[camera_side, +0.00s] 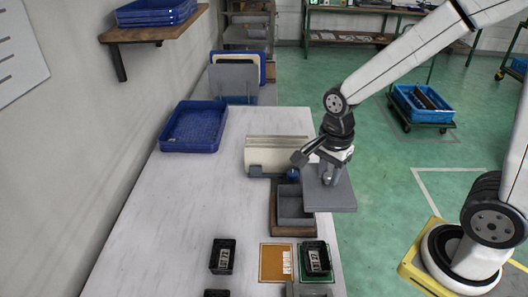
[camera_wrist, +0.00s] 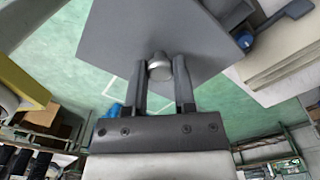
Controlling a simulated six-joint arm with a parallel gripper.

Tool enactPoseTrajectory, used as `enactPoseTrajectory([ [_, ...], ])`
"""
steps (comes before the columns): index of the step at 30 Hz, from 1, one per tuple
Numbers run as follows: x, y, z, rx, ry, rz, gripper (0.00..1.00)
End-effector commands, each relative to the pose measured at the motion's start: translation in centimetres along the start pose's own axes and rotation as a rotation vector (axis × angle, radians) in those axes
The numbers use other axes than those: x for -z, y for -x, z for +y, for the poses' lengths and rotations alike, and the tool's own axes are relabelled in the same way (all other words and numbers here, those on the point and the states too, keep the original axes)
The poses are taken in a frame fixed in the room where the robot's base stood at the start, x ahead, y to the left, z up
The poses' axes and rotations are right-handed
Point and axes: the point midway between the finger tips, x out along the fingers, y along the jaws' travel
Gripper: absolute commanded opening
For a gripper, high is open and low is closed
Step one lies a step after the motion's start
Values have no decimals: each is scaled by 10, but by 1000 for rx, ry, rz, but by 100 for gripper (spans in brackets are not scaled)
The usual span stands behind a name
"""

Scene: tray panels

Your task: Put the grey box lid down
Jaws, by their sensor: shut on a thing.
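The grey box lid (camera_side: 330,197) is a flat grey square plate with a knob, held in the air at the table's right edge. In the wrist view the lid (camera_wrist: 140,35) fills the upper middle, and its round knob (camera_wrist: 159,68) sits between my fingers. My gripper (camera_side: 328,178) is shut on this knob; its two fingers also show in the wrist view (camera_wrist: 160,72). The open grey box (camera_side: 292,222) stands on a brown base just left of the lid. The lid overlaps the box's right side in the side view; I cannot tell the height between them.
A beige block-like fixture (camera_side: 270,155) with a blue knob (camera_side: 292,174) stands behind the box. Small black trays (camera_side: 222,257) and an orange card (camera_side: 277,263) lie in front. A blue tray (camera_side: 194,127) sits at the back left. The table's left middle is clear.

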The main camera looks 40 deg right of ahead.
Motion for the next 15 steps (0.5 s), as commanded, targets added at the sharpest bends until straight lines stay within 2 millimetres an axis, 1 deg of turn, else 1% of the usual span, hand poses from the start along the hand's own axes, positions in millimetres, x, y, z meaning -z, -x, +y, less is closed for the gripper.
enactPoseTrajectory([
  [3,-12,-10,-18,-3,3,0,0],
  [9,-34,-27,-47,-3,4,0,0],
  [15,-57,-47,-70,-2,3,0,0],
])
